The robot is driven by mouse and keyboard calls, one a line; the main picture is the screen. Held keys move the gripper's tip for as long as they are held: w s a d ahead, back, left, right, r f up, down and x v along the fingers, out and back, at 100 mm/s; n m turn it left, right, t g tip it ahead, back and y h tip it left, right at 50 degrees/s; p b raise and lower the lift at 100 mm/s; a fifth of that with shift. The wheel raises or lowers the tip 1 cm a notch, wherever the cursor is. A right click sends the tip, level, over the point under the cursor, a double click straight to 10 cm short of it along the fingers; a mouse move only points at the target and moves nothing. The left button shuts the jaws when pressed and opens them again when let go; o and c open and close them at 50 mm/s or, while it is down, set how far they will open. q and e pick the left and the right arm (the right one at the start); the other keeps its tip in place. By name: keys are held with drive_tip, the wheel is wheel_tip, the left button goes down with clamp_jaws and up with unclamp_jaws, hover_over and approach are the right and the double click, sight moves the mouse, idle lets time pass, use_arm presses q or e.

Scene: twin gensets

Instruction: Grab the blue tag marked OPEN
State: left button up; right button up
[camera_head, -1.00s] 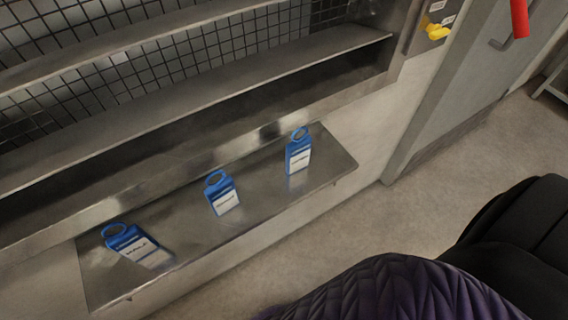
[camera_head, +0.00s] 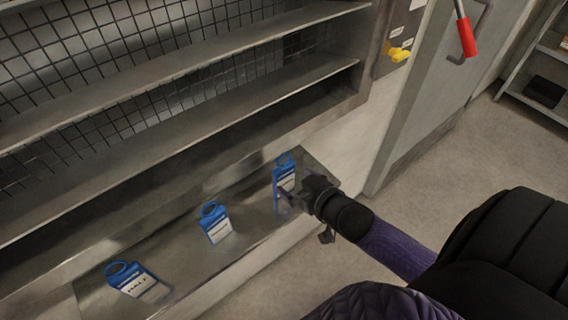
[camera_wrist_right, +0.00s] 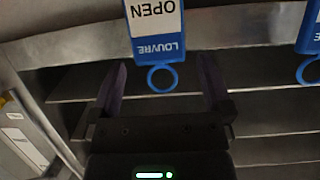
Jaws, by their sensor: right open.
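The blue tag marked OPEN (camera_wrist_right: 155,28) shows upside down in the right wrist view, with LOUVRE above its ring. Its ring hangs between my right gripper's (camera_wrist_right: 163,72) two spread fingers, and the jaws are not closed on it. My left gripper is not in view.
Two other blue tags, a middle one (camera_head: 215,225) and a left one (camera_head: 136,282), rest on the same narrow ledge (camera_head: 180,262). The middle tag's neighbouring edge shows in the wrist view (camera_wrist_right: 309,38). Metal shelves (camera_head: 180,85) rise behind. A red-handled door lever (camera_head: 466,37) is right.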

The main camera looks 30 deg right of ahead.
sight(286, 175)
drive_tip(key=b+x, duration=0.1)
drive_tip(key=x, duration=0.1)
drive_tip(key=b+x, duration=0.1)
drive_tip(key=x, duration=0.2)
drive_tip(key=b+x, duration=0.1)
drive_tip(key=x, duration=0.1)
drive_tip(key=shift+w+d+f, duration=0.15)
drive_tip(key=shift+w+f, duration=0.05)
drive_tip(key=shift+f, duration=0.2)
drive_tip(key=shift+w, duration=0.15)
drive_tip(key=shift+r, duration=0.15)
drive_tip(key=c, duration=1)
